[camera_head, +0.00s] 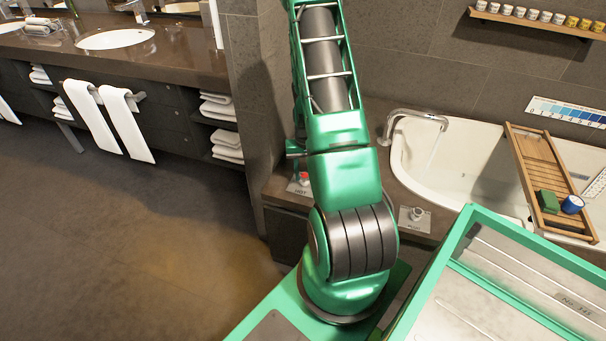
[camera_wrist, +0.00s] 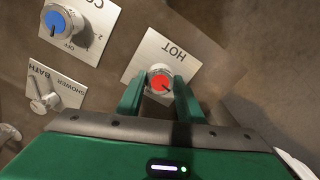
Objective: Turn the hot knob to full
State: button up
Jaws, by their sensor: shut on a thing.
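The hot knob (camera_wrist: 160,79) has a red face with a dark pointer mark and a silver rim. It sits on a white plate (camera_wrist: 148,57) lettered HOT, which appears upside down in the wrist view. My gripper (camera_wrist: 159,92) has its green fingers on either side of the knob and is shut on it. The gripper body covers the lower part of that view, and no scale marks show on the plate. In the head view the red knob (camera_head: 304,176) shows beside my arm; the gripper itself is hidden there.
A blue cold knob (camera_wrist: 54,23) and a bath/shower selector (camera_wrist: 47,101) are close by at left in the wrist view. The bathtub (camera_head: 452,165) has a chrome spout (camera_head: 412,114) and a wooden caddy (camera_head: 545,165). Open floor (camera_head: 130,240) lies at left.

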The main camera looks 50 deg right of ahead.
aim_at(304, 175)
jog(key=shift+w+n, duration=0.25)
jog(key=shift+n, duration=0.65)
jog(key=o, duration=1.1)
jog(key=shift+s, duration=0.1)
jog(key=shift+r, duration=0.1)
notch_tip(304, 175, up, 11)
jog(key=shift+f, duration=0.2)
jog(key=shift+r, duration=0.1)
